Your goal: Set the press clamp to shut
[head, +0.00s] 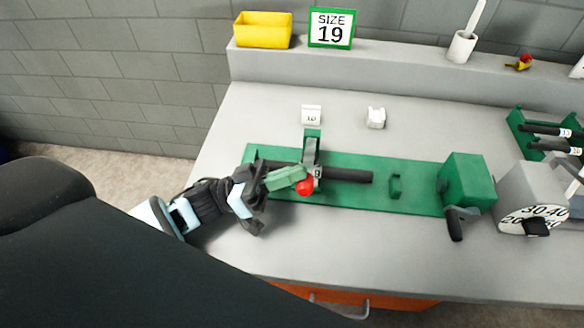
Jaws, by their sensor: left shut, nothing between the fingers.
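The press clamp stands on a long green base plate (415,198) on the bench. It has an upright green and grey bracket (311,148), a dark bar lying along the plate (348,176) and a red ball knob (305,187). A paler green piece (284,179) reaches from my gripper to just behind the knob; I cannot tell whether it is the clamp's lever. My left gripper (262,188) is shut and empty at the clamp's left end, close to the knob. Whether they touch is unclear. My right gripper is not in view.
A green block with a dark crank (468,183) stands at the plate's right end, beside a grey dial unit (530,195). Small white blocks (376,118) lie behind the plate. A yellow bin (263,30) and a SIZE 19 sign (331,28) stand on the back ledge.

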